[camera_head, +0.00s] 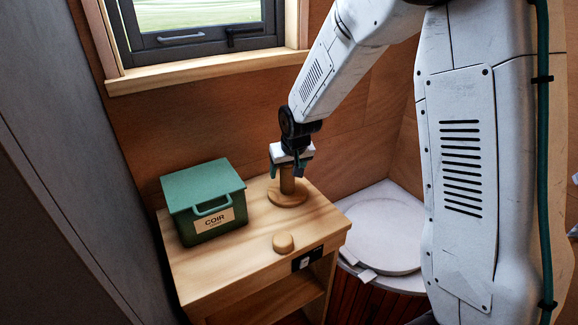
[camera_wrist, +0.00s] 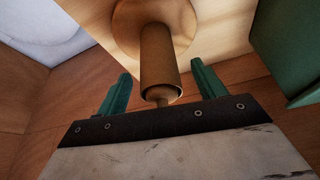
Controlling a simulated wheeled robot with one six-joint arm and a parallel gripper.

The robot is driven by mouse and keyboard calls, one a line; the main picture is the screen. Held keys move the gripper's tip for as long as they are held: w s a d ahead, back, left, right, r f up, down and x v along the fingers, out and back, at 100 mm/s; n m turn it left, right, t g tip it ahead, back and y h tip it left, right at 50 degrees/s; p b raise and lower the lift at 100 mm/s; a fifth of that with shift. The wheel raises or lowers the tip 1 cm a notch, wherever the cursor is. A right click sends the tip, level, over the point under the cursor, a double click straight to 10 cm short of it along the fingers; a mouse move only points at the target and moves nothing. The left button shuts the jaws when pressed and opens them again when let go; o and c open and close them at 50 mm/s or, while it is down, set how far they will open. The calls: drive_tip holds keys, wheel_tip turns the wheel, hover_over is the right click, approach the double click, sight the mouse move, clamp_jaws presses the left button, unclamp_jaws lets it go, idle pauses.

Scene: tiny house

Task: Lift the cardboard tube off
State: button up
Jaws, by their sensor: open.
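The cardboard tube (camera_head: 287,183) is a brown cylinder standing upright on a round wooden base (camera_head: 286,199) on the small wooden cabinet. In the wrist view the tube (camera_wrist: 157,58) stands on the base (camera_wrist: 124,22), and a pale wooden post end shows at its open top. My gripper (camera_head: 286,169) is over the tube, pointing down. In the wrist view my gripper (camera_wrist: 160,72) has its green fingers spread, one on each side of the tube, with gaps visible between. The tube's upper part is hidden by my gripper in the head view.
A green lidded box labelled COIR (camera_head: 209,203) stands left of the base on the cabinet (camera_head: 248,262). A small round wooden piece (camera_head: 283,242) lies near the front edge. A wooden wall is behind; a round white lid (camera_head: 381,236) is at right, lower down.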

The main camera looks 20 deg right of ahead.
drive_tip(key=c, duration=1)
drive_tip(key=shift+r, duration=7.25)
drive_tip(key=shift+c, duration=0.2)
